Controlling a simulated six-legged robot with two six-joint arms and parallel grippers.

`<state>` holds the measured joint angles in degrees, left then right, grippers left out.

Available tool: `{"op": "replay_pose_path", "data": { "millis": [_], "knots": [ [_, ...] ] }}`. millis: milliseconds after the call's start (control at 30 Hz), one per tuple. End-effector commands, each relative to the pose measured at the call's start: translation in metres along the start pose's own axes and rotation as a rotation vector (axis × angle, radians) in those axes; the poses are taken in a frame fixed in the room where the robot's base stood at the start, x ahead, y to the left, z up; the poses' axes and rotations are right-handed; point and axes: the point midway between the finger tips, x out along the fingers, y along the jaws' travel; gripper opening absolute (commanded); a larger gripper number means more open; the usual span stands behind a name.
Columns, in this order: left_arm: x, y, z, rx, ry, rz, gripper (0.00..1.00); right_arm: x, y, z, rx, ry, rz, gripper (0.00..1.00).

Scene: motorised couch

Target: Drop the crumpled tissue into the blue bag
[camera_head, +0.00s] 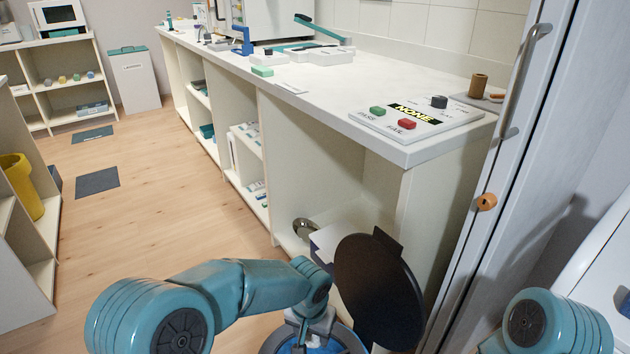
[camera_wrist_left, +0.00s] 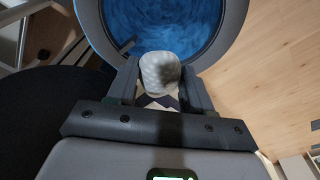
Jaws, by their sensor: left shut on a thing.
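The crumpled tissue (camera_wrist_left: 160,75) is a small white-grey wad between the two dark fingers of my left gripper (camera_wrist_left: 160,92) in the left wrist view. The gripper is shut on it. The blue bag (camera_wrist_left: 155,22) lines a round bin with a grey rim, just beyond the fingertips. In the head view my left gripper (camera_head: 312,325) is over the round bin at the bottom edge, where little of the blue lining shows. I cannot tell the tissue's exact height above the rim. My right gripper is out of view.
A dark round lid (camera_head: 378,292) stands raised at the bin's right side. The white counter (camera_head: 350,85) with its open shelves is behind. A grey door frame (camera_head: 515,150) stands at right. The wooden floor (camera_head: 170,210) at left is mostly clear.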

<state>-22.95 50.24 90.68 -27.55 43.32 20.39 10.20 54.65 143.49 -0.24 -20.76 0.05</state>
Motion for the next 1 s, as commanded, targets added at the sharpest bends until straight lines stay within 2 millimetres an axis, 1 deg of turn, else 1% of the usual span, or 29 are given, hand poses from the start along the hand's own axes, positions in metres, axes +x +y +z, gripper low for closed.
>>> {"op": "replay_pose_path", "data": {
  "millis": [167,500,600,833,867,900,933,967,1000],
  "knots": [
    [0.013,0.001,0.002,0.0,-0.001,0.0,0.23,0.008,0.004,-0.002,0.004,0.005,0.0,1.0],
    [0.054,0.003,0.007,-0.002,-0.001,-0.001,0.23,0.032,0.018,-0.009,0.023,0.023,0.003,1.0],
    [0.059,0.004,0.008,-0.002,-0.001,-0.001,0.23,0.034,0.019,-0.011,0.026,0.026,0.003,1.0],
    [0.058,0.003,0.007,-0.002,0.0,0.0,0.23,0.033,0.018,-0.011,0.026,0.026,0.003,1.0],
    [0.058,0.003,0.007,-0.002,0.0,0.0,0.54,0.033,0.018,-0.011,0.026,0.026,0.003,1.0],
    [0.058,0.003,0.007,-0.002,0.0,-0.001,0.67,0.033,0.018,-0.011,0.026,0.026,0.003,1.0],
    [0.058,0.003,0.007,-0.002,0.0,0.0,0.77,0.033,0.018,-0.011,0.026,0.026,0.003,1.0],
    [0.058,0.003,0.007,-0.002,0.0,0.0,0.8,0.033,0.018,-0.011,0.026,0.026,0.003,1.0],
    [0.058,0.003,0.007,-0.002,0.0,0.0,0.8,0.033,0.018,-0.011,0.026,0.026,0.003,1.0]
  ]
}}
